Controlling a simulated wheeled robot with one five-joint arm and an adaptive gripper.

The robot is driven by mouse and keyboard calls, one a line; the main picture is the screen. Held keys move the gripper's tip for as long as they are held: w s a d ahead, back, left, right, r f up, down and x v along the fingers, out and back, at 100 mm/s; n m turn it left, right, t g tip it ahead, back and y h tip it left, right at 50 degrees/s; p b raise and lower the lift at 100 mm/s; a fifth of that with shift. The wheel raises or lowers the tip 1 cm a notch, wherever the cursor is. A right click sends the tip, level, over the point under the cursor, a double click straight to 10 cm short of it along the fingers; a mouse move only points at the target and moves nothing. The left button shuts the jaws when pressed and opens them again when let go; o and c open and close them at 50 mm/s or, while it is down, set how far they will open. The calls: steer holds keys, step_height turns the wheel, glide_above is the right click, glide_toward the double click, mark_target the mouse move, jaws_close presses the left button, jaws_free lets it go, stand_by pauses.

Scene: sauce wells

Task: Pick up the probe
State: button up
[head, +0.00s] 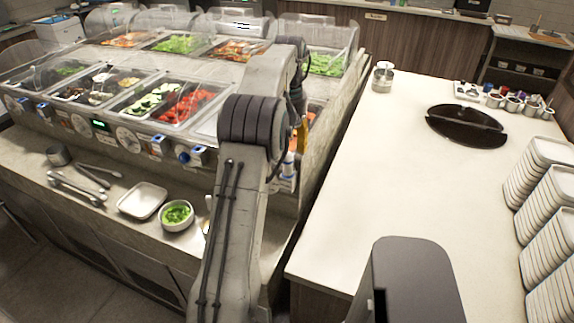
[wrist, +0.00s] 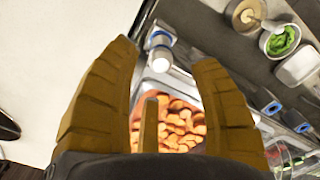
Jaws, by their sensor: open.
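A white cylinder with a blue end (wrist: 160,50), which looks like the probe, shows in the wrist view between and beyond my fingertips, beside a steel pan. In the head view a blue and white piece (head: 288,166) sits at the counter's right end, partly hidden by my arm; it seems to be the same thing. My gripper (wrist: 165,55) is open, its two brown fingers apart with nothing visibly held. A narrow brownish upright piece stands between the finger bases; I cannot tell what it is. In the head view only a yellow-brown bit of my gripper (head: 302,135) shows.
A pan of orange food (wrist: 178,125) lies below my fingers. A bowl of greens (head: 177,215) and a white dish (head: 142,201) stand on the lower ledge. A white-topped counter (head: 400,170) is to the right, mostly clear, with stacked plates (head: 545,185) at its edge.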

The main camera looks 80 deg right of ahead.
mark_target(288, 153)
steer(key=shift+w+d+f, duration=0.1)
steer(key=shift+f, duration=2.5)
jaws_close()
